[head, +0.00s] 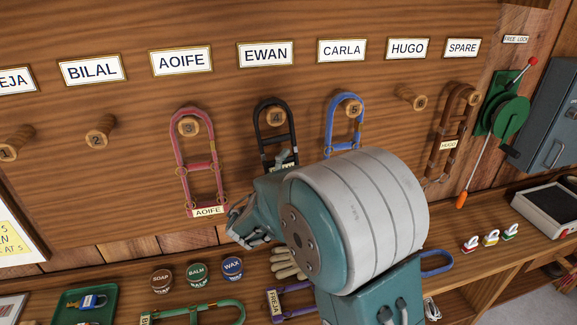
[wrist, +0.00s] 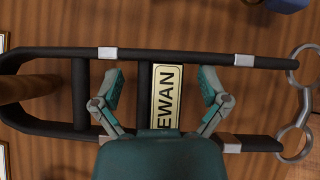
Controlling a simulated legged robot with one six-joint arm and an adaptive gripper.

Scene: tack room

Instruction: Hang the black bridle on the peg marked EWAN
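The black bridle (head: 262,137) hangs on the peg numbered 4 (head: 276,119), below the EWAN sign (head: 266,54). Its lower part is hidden behind my arm in the head view. In the wrist view the bridle (wrist: 190,53) lies sideways across the picture, with its EWAN name plate (wrist: 166,97) in the middle and metal rings at the right. The peg (wrist: 25,88) shows inside its loop at the left. My gripper (wrist: 162,93) is open, its fingertips apart on either side of the plate. I cannot tell whether they touch the bridle.
The red bridle (head: 182,150) hangs on peg 3, the blue bridle (head: 331,118) on peg 5 and the brown bridle (head: 437,150) under SPARE. Pegs 1, 2 and the one under HUGO (head: 412,97) are bare. A bench below holds tins (head: 197,274), padlocks and other bridles.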

